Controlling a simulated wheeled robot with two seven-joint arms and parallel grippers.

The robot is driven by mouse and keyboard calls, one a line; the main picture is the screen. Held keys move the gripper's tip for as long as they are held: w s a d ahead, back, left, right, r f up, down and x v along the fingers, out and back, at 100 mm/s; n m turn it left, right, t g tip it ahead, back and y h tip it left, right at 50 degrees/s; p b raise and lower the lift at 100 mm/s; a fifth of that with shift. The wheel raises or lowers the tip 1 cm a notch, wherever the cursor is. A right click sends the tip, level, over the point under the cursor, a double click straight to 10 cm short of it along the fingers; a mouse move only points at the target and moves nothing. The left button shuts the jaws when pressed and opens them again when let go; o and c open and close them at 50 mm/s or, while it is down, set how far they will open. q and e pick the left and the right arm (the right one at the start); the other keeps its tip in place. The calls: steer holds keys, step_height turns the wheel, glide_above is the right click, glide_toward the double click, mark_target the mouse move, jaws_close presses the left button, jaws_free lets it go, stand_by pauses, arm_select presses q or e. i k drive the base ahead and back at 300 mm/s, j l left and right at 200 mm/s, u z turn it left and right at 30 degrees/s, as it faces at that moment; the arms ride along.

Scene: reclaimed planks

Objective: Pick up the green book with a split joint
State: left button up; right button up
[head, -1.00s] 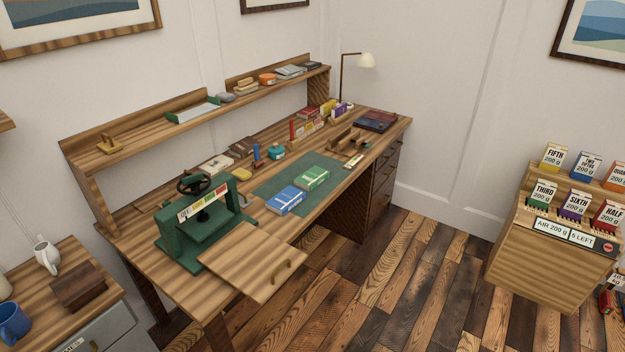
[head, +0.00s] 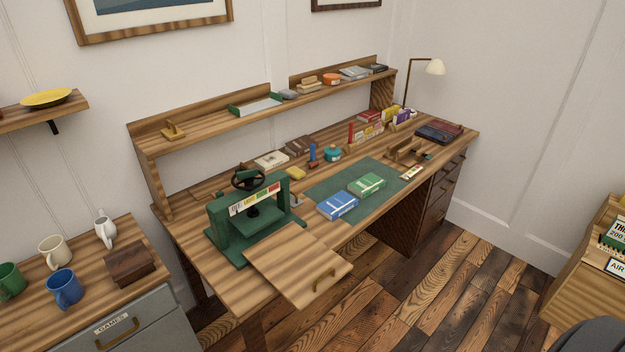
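The green book (head: 366,185) lies flat on a dark green mat (head: 325,186) on the wooden desk. A blue book (head: 338,205) lies beside it, nearer the green press. The green book's split joint is too small to make out from here. Neither of my grippers shows in the head view.
A green press (head: 250,215) stands on the desk's left part, with a pulled-out wooden board (head: 298,262) jutting over the floor in front. A cabinet with mugs and a wooden box (head: 131,263) is at left. A wooden stand (head: 590,270) is at right. Floor between is clear.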

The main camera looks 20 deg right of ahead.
mark_target(369, 184)
steer(key=i+l+u, duration=0.15)
steer(key=l+u, duration=0.2)
steer(key=l, duration=0.4)
steer(key=i+l+u, duration=0.1)
steer(key=l+u, duration=0.3)
steer(key=l, duration=0.4)
steer(key=l+u, duration=0.35)
steer(key=l, duration=0.45)
steer(key=k, duration=0.05)
